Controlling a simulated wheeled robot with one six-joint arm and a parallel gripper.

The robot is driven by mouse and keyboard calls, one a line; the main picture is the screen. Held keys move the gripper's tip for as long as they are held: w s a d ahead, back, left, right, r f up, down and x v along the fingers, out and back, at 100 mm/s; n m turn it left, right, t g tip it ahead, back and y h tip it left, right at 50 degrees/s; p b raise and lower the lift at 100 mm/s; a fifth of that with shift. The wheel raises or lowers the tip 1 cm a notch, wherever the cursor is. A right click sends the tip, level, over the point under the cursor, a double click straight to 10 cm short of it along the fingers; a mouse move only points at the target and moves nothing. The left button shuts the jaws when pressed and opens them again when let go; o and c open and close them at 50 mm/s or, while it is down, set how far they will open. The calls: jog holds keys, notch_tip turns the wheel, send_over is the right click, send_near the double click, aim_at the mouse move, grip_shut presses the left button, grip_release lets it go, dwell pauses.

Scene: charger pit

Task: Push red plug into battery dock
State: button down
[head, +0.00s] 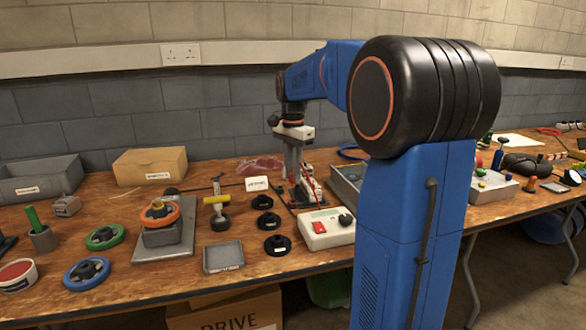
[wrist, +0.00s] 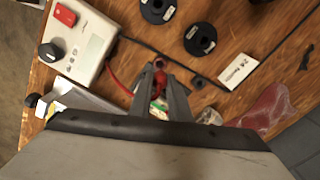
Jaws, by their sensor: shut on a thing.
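My gripper (head: 293,178) points down over the middle of the table at the back. In the wrist view its fingers (wrist: 161,82) are closed around the red plug (wrist: 159,66), whose red end shows between the fingertips. A thin red cable (wrist: 119,80) runs between the plug and a white charger box (wrist: 85,42) with a red switch and black knob; the box also shows in the head view (head: 327,230). A pale, partly red unit (head: 309,188) stands beside the fingers, perhaps the battery dock. I cannot tell whether the plug touches a socket; the fingers hide it.
Black discs (head: 277,245) lie left of the charger box. A white label card (head: 257,183) stands behind them. A grey tray (head: 223,256) lies near the front edge. A clear red bag (wrist: 262,108) lies near the gripper. My arm hides part of the table's right side.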

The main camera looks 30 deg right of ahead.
jog(key=shift+f, duration=2.3)
jog(key=shift+f, duration=1.2)
jog(key=c, duration=1.6)
grip_release()
jog(key=shift+r, duration=0.1)
notch_tip(320, 180, up, 17)
jog(key=shift+r, duration=0.15)
